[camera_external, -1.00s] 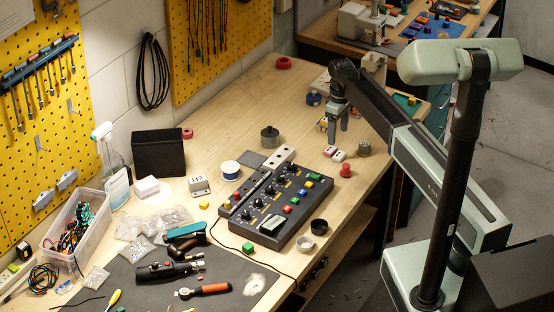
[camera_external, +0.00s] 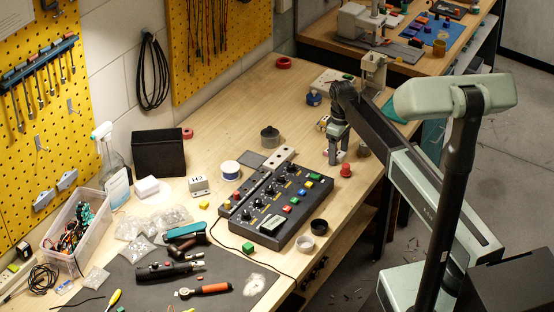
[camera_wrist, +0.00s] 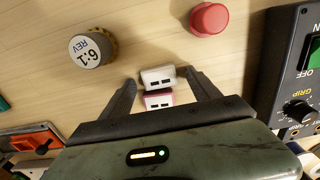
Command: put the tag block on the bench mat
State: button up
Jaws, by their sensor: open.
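My gripper (camera_external: 338,158) is open and low over the right part of the bench. In the wrist view, my gripper's fingers (camera_wrist: 162,82) stand either side of two small white-and-red blocks with dark marks, an upper one (camera_wrist: 157,78) and a lower one (camera_wrist: 158,99). The fingers look apart from both blocks.
A black control box (camera_external: 279,208) stands between my gripper and the mat. A red knob-like piece (camera_external: 345,170) also shows in the wrist view (camera_wrist: 209,18). A round "6:1 REV" piece (camera_wrist: 92,50) is left of the fingers.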

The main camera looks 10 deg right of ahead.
aim_at(339, 154)
jog(key=shift+r, duration=0.15)
jog(key=c, duration=1.5)
notch_tip(339, 154, up, 10)
jog(key=p, duration=1)
jog(key=shift+c, duration=0.2)
